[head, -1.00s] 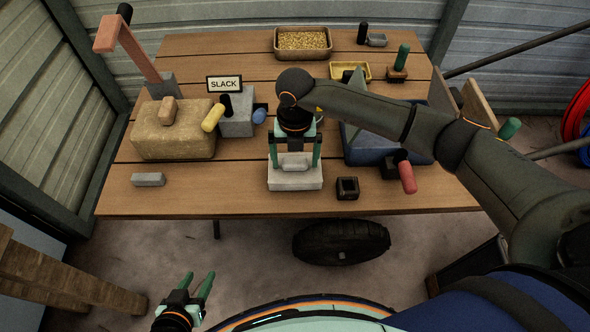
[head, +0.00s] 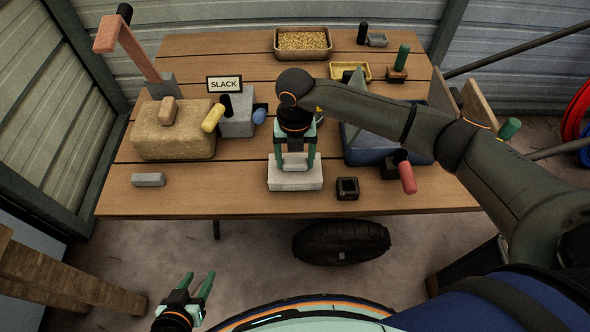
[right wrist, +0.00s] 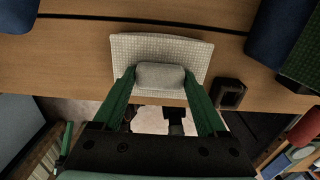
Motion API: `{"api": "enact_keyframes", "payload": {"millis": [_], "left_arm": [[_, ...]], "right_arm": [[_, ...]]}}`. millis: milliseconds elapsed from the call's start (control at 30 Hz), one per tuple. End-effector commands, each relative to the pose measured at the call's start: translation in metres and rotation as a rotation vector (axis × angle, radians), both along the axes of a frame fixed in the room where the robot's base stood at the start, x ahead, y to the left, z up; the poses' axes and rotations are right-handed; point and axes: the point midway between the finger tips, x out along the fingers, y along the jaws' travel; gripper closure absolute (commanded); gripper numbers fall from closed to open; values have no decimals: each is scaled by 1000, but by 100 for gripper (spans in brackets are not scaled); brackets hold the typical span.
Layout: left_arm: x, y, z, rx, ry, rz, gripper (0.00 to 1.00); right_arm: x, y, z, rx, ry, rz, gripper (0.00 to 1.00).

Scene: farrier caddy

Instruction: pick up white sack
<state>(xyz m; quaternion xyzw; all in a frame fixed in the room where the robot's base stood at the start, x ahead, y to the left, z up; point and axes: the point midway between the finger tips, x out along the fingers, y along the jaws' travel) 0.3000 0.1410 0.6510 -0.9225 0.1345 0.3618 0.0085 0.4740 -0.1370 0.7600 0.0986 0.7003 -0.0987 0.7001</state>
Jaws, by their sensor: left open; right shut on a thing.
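The white sack (head: 295,181) lies flat on the wooden table near its front edge, with a raised block-like grip on top. My right gripper (head: 294,164) points down over it, its green fingers on either side of the raised grip. In the right wrist view the grip (right wrist: 160,76) is between the two fingers, which are shut on it, and the pale woven sack (right wrist: 161,46) spreads around it. The sack appears to rest on the table. My left gripper (head: 199,280) is open and empty, low in front of the table.
A small dark square block (head: 347,188) stands just right of the sack. A grey bar (head: 148,180) lies to the left, and a large tan sack (head: 172,140) is behind it. A blue bin (head: 372,152) and a red-handled tool (head: 407,178) are at right. Bare table lies left of the sack.

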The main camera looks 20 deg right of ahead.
Motion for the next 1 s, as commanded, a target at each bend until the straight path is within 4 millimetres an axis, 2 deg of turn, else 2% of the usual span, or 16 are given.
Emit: {"api": "enact_keyframes", "payload": {"millis": [567,667,800,867,1000], "left_arm": [[0,0,1,0,-1,-1,50],[0,0,2,0,-1,-1,50],[1,0,4,1,-3,0,50],[1,1,5,1,-5,1,50],[2,4,8,4,-9,6,50]], "right_arm": [[1,0,7,2,-4,0,100],[1,1,15,4,-4,1,100],[1,0,37,2,-7,0,100],[-7,-4,44,2,-4,2,100],[-27,-13,71,1,-7,2,100]]}}
